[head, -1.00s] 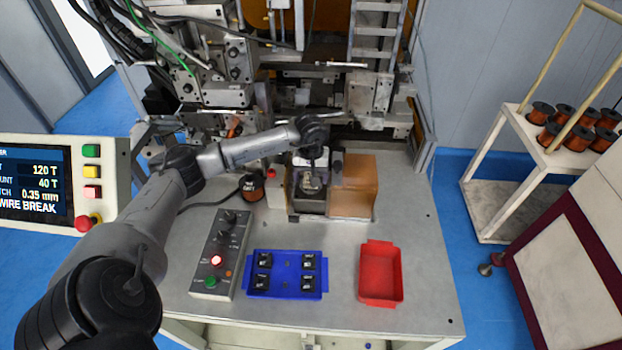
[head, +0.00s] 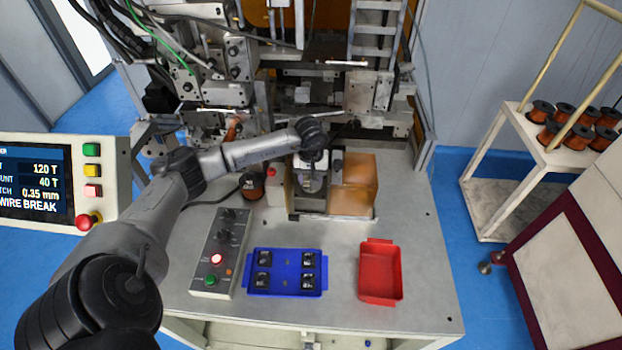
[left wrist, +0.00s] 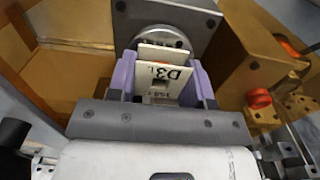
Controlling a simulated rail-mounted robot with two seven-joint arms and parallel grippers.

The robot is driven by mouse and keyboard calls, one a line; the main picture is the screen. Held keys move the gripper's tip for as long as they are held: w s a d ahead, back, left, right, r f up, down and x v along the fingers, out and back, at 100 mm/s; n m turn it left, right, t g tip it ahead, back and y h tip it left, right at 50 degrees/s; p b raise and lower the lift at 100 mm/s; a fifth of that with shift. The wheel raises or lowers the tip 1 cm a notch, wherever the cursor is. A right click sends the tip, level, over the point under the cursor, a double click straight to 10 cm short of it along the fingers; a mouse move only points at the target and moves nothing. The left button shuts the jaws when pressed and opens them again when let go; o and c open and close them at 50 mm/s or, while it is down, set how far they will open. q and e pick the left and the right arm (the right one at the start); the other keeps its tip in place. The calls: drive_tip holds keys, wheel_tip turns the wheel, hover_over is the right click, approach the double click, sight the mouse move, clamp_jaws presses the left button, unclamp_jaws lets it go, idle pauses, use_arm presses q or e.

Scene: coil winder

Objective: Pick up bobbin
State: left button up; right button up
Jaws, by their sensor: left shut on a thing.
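My left gripper (head: 312,172) reaches down into the open-fronted housing on the machine table. In the left wrist view its purple fingers (left wrist: 162,72) stand on both sides of a cream-coloured bobbin (left wrist: 163,86), printed "D3" with a smaller line below. The gripper is shut on this bobbin. A round metal face (left wrist: 160,36) on a grey block is right behind the bobbin; I cannot tell whether they touch. In the head view the bobbin is mostly hidden by the gripper. My right gripper is not in view.
A copper-coloured box (head: 358,184) is close on the gripper's right. A blue tray (head: 286,272) with several black parts, a red tray (head: 380,274) and a button box (head: 220,250) stand in front. A wire spool (head: 251,187) is on the left. The screen (head: 34,184) reads "WIRE BREAK".

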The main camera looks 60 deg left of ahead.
use_arm(q)
drive_tip(key=shift+r, duration=0.1)
wheel_tip(320, 180, up, 10)
drive_tip(key=shift+f+b, duration=0.1)
drive_tip(key=shift+b, duration=0.35)
drive_tip(key=shift+d, duration=0.1)
idle(0.6)
